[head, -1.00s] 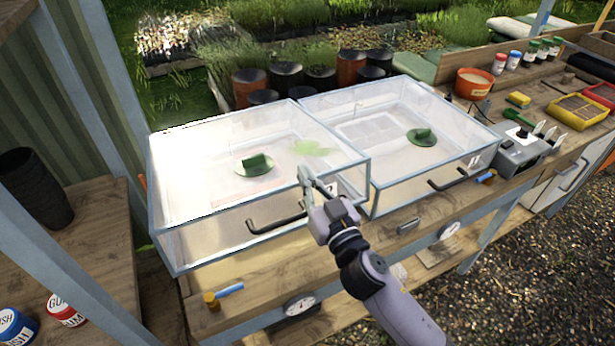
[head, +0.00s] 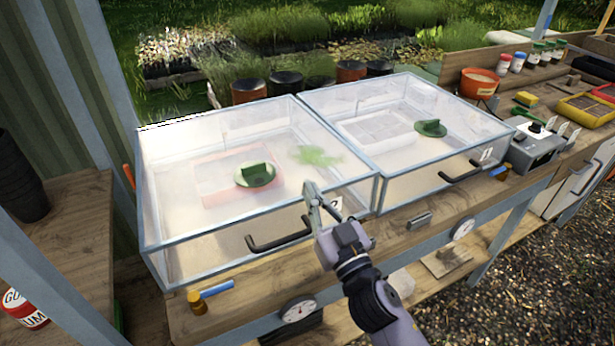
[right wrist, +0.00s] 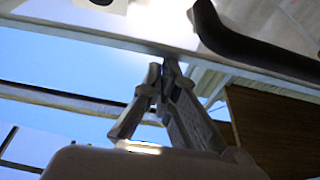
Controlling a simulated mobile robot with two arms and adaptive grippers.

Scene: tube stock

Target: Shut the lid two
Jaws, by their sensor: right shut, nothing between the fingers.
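Two clear glazed boxes with pale blue frames stand side by side on the bench. The left lid (head: 215,150) and the right lid (head: 380,97) both look flat on their boxes. The right box has a mark like two strokes (head: 487,154) on its front; the left box's label (head: 336,203) is partly hidden by my gripper. My right gripper (head: 312,190) is shut and empty at the left box's front rim, right of its dark handle (head: 278,240). In the right wrist view its fingertips (right wrist: 165,68) are close to a pale frame edge (right wrist: 110,38); contact is unclear. My left gripper is out of view.
The right box has its own dark handle (head: 460,172). A small amber bottle (head: 197,302) and a blue stick lie on the front ledge. A grey control box (head: 535,147), an orange pot (head: 479,82) and trays stand at the right. Dark pots stand behind.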

